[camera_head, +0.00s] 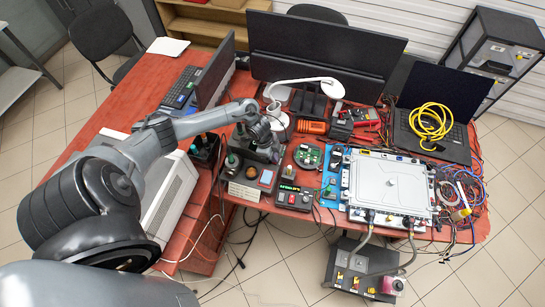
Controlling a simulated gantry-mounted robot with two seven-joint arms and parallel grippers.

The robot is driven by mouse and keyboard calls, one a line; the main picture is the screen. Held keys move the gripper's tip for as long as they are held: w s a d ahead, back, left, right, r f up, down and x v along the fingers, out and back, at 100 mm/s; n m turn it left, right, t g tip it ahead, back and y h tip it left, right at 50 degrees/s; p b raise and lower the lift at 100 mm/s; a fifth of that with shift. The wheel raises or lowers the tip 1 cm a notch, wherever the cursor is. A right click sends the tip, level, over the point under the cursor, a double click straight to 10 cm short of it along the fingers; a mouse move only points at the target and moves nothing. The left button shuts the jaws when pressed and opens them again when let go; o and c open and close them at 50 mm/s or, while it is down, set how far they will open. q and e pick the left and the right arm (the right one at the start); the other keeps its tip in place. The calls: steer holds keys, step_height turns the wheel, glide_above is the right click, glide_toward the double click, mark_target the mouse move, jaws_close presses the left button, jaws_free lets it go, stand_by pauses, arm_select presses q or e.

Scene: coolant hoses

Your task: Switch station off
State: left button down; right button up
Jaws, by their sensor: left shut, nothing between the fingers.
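A dark box-shaped station (345,262) stands below the table's front edge, with yellow marks and small fittings on it. A small red part (388,285) shows at its front right. Two grey hoses (363,246) run down to it from the silver plate-like unit (390,183) on the table. A small control box with a green lit display (290,188) and buttons sits at the table's front edge. My left gripper (268,139) is shut and empty, above the control boxes left of the table's middle. Its fingertips are hard to make out. My right gripper is out of view.
The red table holds monitors (325,45), a white lamp (308,82), a laptop with a coiled yellow cable (430,122), a green circuit board (308,156) and loose wires (462,192). Tool cases crowd the middle. The tiled floor (490,265) at front right is open.

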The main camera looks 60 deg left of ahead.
arm_select(q)
steer(key=shift+w+a+f, duration=0.1)
steer(key=shift+w+a, duration=0.1)
steer(key=shift+a, duration=0.05)
steer(key=shift+w+a, duration=0.2)
steer(key=shift+w, duration=0.15)
steer(key=shift+r, duration=0.25)
steer(key=shift+r+p, duration=0.6)
step_height(320, 180, up, 3)
steer(key=p, duration=0.3)
steer(key=shift+s+d+r, duration=0.1)
steer(key=s+p+v, duration=0.1)
steer(key=v, duration=0.8)
steer(key=shift+d, duration=0.35)
steer(key=shift+s, duration=0.15)
